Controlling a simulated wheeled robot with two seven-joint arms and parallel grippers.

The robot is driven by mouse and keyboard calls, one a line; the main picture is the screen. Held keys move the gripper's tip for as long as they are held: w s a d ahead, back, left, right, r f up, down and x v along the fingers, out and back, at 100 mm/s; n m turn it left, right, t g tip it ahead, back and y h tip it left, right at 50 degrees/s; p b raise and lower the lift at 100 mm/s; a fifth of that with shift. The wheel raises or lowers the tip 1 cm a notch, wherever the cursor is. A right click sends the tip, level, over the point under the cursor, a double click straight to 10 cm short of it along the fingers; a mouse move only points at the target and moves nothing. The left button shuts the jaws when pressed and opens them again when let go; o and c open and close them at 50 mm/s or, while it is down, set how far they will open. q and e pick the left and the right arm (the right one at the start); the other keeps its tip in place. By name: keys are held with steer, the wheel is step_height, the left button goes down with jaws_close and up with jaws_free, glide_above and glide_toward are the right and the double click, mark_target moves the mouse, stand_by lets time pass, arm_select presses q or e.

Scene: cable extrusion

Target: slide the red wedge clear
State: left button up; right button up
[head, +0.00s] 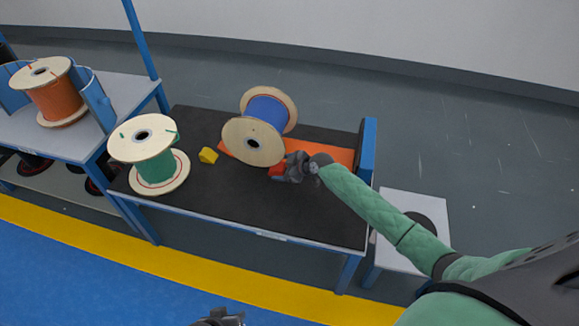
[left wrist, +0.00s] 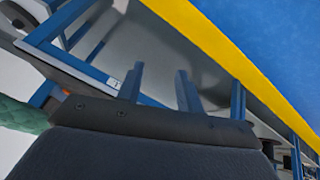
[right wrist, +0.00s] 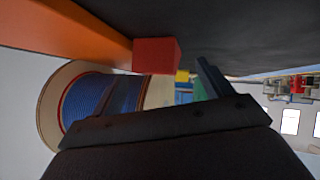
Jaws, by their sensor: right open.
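The red wedge (head: 277,169) lies on the black tabletop beside the blue spool (head: 265,115), at the near edge of an orange strip (head: 335,156). My right gripper (head: 289,174) is at the wedge's right side and partly covers it. In the right wrist view the red wedge (right wrist: 157,55) shows just beyond my open right fingers (right wrist: 166,80); I cannot tell whether they touch it. A yellow wedge (head: 208,155) lies left of the blue spool. My left gripper (head: 220,319) is at the bottom edge, away from the table; its fingers (left wrist: 159,85) are apart and empty.
A green spool (head: 155,165) stands at the table's left side. An orange spool (head: 54,95) stands on a side table at the far left. A blue post (head: 367,150) rises at the table's right end. The front of the black tabletop (head: 250,210) is clear.

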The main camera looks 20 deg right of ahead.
steer(key=shift+x, duration=1.2)
steer(key=c, duration=1.1)
